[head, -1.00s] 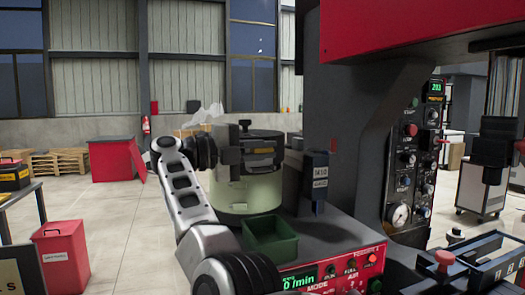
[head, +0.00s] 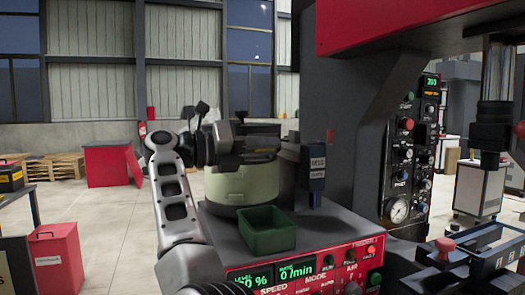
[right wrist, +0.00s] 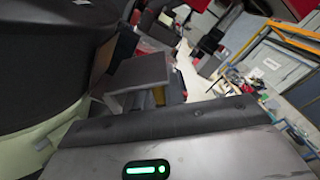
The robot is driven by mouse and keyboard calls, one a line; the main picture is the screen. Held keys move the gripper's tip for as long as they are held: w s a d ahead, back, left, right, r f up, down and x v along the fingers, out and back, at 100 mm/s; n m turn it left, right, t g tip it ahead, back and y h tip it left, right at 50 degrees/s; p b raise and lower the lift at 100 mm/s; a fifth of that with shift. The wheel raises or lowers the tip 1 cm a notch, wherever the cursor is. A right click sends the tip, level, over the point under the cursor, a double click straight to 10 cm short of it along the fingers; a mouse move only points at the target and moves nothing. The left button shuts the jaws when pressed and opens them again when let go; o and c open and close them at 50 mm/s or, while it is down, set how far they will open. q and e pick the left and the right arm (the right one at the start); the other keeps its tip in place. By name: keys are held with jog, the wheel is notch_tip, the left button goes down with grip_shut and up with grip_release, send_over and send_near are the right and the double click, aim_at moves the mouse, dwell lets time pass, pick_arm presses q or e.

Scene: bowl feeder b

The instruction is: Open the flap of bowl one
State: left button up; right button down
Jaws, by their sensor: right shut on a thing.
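The pale green bowl (head: 245,184), with a dark top, stands on the machine's grey deck in the head view. It also shows at the lower left of the right wrist view (right wrist: 22,140). My right gripper (head: 245,150) is at the bowl's upper front, shut on a dark part there, which looks like the flap (head: 262,146). The gripper and wrist cover much of the flap, so I cannot tell how far it stands open. In the right wrist view a dark curved surface fills the upper left. My left gripper is not in view.
A green open tray (head: 267,232) stands in front of the bowl. A dark blue labelled box (head: 314,172) stands to its right, near the big dark machine column (head: 350,110). A red control panel (head: 305,272) is at the front.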

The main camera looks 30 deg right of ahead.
jog(key=m+b, duration=0.1)
jog(key=m, duration=0.1)
jog(key=f+m, duration=0.1)
jog(key=shift+s+a+f+m+b, duration=0.1)
jog(key=shift+s+f+m+b, duration=0.1)
jog(key=shift+s+m+b, duration=0.2)
jog(key=shift+s+f+m+b, duration=0.1)
jog(key=shift+f+m+b, duration=0.2)
jog(key=shift+m, duration=0.5)
jog(key=shift+f+m+b, duration=0.15)
jog(key=shift+m+b, duration=0.2)
jog(key=shift+m, duration=0.45)
